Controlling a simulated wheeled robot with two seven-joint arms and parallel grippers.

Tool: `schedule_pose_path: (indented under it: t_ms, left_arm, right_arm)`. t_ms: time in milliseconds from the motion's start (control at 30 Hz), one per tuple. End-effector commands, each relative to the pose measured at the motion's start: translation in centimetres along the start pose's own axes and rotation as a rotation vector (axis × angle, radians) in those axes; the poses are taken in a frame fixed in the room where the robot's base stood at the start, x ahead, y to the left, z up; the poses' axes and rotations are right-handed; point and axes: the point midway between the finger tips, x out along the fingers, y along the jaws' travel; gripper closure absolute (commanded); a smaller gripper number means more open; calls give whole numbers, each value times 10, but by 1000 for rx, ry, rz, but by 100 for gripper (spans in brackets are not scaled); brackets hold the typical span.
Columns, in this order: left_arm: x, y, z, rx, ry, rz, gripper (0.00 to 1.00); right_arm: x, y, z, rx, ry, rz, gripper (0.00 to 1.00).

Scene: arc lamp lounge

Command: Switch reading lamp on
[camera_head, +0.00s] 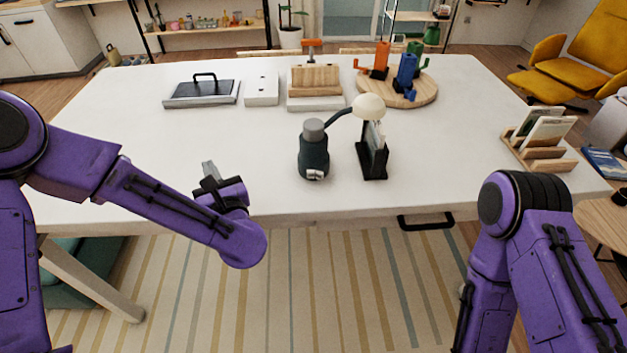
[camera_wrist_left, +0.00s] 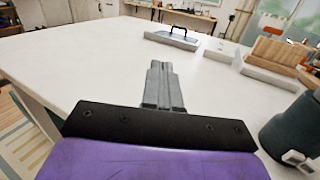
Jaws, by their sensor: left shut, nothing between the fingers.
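The reading lamp (camera_head: 314,155) stands on the white table, with a dark green-grey base, a grey top and a curved dark arm. Its cream shade (camera_head: 368,107) hangs to the right, beside a black card holder. A small pale part shows low on the front of the base. The base also shows at the right edge of the left wrist view (camera_wrist_left: 292,128). My left gripper (camera_head: 208,170) is shut and empty, above the table's front left part, left of the lamp and apart from it. Its fingers are together in the left wrist view (camera_wrist_left: 160,75). My right gripper is out of view.
The black holder (camera_head: 372,162) with cards stands close right of the lamp. Behind are a grey tray with a handle (camera_head: 201,92), a white box (camera_head: 262,90), a wooden block and a round board (camera_head: 410,96) with coloured items.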

Motion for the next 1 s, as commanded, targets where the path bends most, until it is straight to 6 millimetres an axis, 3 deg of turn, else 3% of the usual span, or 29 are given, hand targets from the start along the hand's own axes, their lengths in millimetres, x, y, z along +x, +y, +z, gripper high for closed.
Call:
schedule_pose_path:
  t_ms: [100, 200, 300, 400, 567, 867, 1000]
  left_arm:
    - [-34, -40, -3, 47, 37, -340, 100]
    - [-74, -68, -16, 74, 104, -602, 100]
    - [-112, -85, -33, 95, 186, -802, 100]
    - [-137, -95, -43, 101, 245, -923, 100]
    - [-146, -100, -48, 87, 282, -977, 100]
    - [-144, -102, -48, 86, 281, -972, 100]
    - [-135, -115, -54, 87, 278, -971, 100]
  right_arm:
    - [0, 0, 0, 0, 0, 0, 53]
    - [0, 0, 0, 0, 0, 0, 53]
    - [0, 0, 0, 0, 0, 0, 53]
    - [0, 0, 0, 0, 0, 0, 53]
    - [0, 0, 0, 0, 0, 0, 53]
    - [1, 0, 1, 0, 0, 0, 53]
    - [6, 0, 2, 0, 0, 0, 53]
